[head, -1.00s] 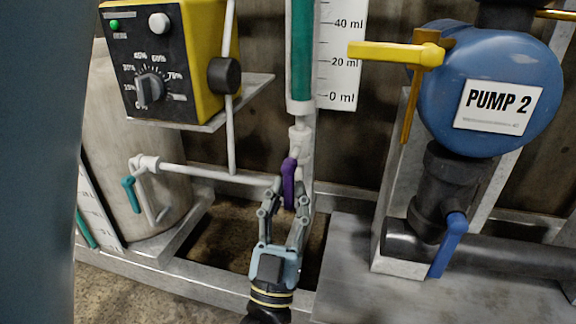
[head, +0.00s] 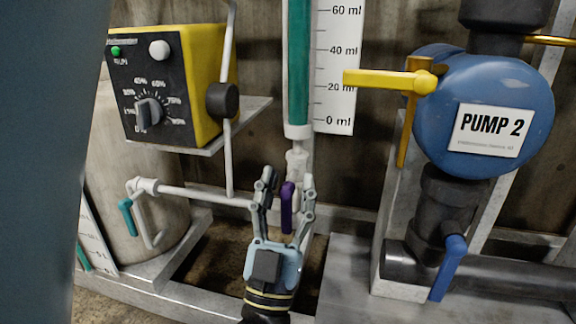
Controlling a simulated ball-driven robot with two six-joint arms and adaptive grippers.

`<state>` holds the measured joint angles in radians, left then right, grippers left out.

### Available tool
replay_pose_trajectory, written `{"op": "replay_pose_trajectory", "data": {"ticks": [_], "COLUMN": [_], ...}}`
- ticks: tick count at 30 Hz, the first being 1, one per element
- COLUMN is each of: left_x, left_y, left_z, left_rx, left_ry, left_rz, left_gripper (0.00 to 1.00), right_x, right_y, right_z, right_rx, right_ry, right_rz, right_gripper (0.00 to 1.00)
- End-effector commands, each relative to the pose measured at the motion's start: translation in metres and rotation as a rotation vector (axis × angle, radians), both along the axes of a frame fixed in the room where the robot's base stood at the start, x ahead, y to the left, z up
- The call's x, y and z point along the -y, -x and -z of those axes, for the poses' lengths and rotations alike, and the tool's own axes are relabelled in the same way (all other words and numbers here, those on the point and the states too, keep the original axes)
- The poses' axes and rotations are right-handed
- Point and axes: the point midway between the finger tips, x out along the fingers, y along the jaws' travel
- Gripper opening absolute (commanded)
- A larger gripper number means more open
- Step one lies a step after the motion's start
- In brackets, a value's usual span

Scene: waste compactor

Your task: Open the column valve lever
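The column valve lever (head: 287,208) is a short purple handle that hangs nearly upright below the clear column with green liquid (head: 299,70). A white pipe fitting (head: 297,160) joins it to the column's lower end. My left gripper (head: 288,180) comes up from the bottom of the head view. Its two fingers are spread, one on each side of the purple lever. A gap shows between the lever and the fingers, though the depth between them is hard to tell. My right gripper is not in view.
A yellow control box (head: 170,85) with a dial stands on a shelf at the left. A blue pump marked PUMP 2 (head: 480,95), with a yellow lever (head: 385,79), is at the right. A blue lever (head: 449,267) hangs below it. A thin white pipe (head: 205,196) runs left of the gripper.

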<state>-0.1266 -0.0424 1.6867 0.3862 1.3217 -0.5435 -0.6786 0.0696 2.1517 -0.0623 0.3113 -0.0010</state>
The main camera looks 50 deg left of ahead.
Motion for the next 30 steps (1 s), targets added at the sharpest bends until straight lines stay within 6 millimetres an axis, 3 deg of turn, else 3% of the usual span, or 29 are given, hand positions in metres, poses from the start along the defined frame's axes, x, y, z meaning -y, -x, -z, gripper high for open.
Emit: {"op": "replay_pose_trajectory", "data": {"ticks": [3,9,27,30], "left_x": [0.0,0.001,0.001,0.0], "left_y": [0.001,0.0,0.0,0.008], "left_z": [-0.021,-0.04,-0.042,-0.035], "left_rx": [0.002,-0.001,-0.003,-0.031], "left_ry": [0.001,0.001,0.0,-0.002], "left_rz": [0.001,0.001,0.001,0.002], "left_gripper": [0.39,0.39,0.39,0.39], "right_x": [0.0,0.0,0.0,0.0], "right_y": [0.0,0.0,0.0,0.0], "right_z": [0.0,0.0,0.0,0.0], "right_rx": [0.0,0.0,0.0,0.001], "right_ry": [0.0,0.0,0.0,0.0], "right_rz": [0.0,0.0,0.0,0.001], "right_gripper": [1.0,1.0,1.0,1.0]}}
